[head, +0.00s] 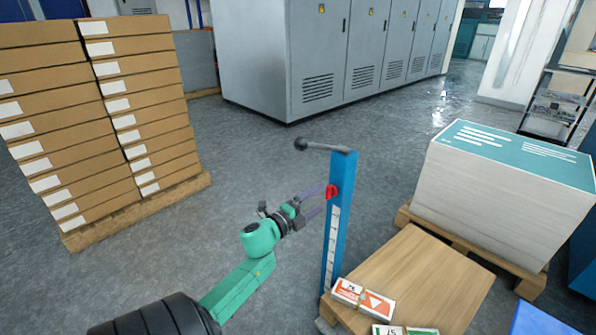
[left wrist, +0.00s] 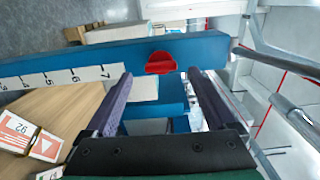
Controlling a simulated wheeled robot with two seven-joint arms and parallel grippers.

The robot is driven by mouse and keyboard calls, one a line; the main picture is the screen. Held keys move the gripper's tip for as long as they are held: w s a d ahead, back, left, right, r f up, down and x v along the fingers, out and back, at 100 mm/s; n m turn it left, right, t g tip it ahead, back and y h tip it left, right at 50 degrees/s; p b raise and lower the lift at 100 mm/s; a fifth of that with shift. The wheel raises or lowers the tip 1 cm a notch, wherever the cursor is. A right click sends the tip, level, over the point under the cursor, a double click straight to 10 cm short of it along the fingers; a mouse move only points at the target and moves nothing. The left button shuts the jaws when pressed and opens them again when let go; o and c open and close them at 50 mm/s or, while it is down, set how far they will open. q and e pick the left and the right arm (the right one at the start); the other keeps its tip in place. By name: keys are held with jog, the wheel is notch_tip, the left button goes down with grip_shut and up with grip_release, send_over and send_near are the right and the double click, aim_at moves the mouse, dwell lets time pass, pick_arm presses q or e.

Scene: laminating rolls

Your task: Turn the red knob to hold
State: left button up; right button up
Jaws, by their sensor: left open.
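The red knob (head: 331,191) sits on the upper part of an upright blue post (head: 341,222) in the head view. A white number scale runs down the post below it. My left gripper (head: 322,199) is open, its purple fingers pointing at the knob from the left. In the left wrist view the red knob (left wrist: 160,63) lies just ahead of the two fingertips (left wrist: 160,76), between them sideways. The fingers do not appear closed on it. No hold mark is readable. My right gripper is not in view.
A grey lever with a dark ball (head: 301,144) sticks out left from the post top. A wooden board (head: 425,275) with several small cards is right of the post. A paper stack (head: 500,200) on a pallet stands behind.

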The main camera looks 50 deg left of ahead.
pick_arm(q)
jog(key=s, duration=1.1)
jog(key=shift+s+p, duration=0.3)
jog(key=shift+s, duration=0.05)
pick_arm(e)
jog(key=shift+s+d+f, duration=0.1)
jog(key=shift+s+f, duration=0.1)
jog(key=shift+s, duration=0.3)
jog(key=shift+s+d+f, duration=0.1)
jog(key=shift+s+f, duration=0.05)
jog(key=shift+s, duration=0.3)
pick_arm(q)
jog(key=shift+d, duration=0.1)
